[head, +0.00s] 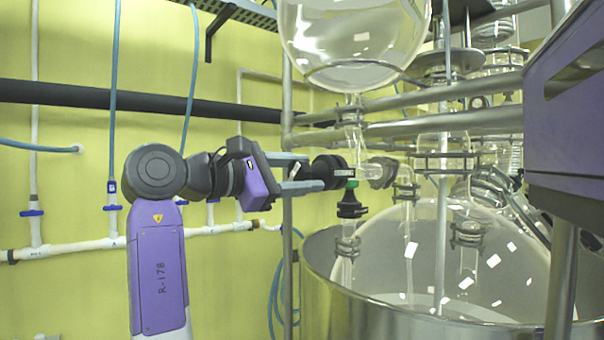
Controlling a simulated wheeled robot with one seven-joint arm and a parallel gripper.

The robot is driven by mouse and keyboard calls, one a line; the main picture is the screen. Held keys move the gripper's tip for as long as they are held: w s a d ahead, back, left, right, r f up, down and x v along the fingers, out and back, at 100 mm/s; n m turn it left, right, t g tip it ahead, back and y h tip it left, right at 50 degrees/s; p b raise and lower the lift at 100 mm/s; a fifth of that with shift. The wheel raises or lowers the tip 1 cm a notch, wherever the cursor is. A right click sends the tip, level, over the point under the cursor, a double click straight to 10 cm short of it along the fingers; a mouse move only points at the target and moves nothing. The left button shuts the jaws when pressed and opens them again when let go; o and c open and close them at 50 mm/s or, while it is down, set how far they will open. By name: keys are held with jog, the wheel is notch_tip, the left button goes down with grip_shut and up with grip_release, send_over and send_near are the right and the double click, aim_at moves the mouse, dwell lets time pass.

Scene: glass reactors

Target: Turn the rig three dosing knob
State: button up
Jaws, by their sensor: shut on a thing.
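The dosing knob (329,172) is a black ribbed knob on the side of a glass valve, below the large round glass vessel (352,40). My gripper (310,172) reaches in from the left. Its two grey fingers are shut on the knob, one above and one below. The glass valve body (371,171) extends to the right of the knob. A second black fitting (350,205) with a green ring hangs just under it. No rig number is readable, and the knob's turn angle cannot be told.
Steel frame rails (420,125) run close behind and right of the valve. A large steel-rimmed bath (400,318) holding a glass reactor is below. A purple box (566,115) stands at the right. White pipes with blue valves (111,208) line the yellow wall.

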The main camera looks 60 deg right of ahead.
jog(key=n, duration=0.4)
jog(key=shift+f+n, duration=0.1)
jog(key=shift+n, duration=1.8)
jog(key=shift+n, duration=0.3)
jog(key=o, duration=1.4)
jog(key=shift+a, duration=0.15)
jog(key=b+v, duration=0.2)
jog(key=v, duration=0.5)
jog(key=shift+w+a, duration=0.25)
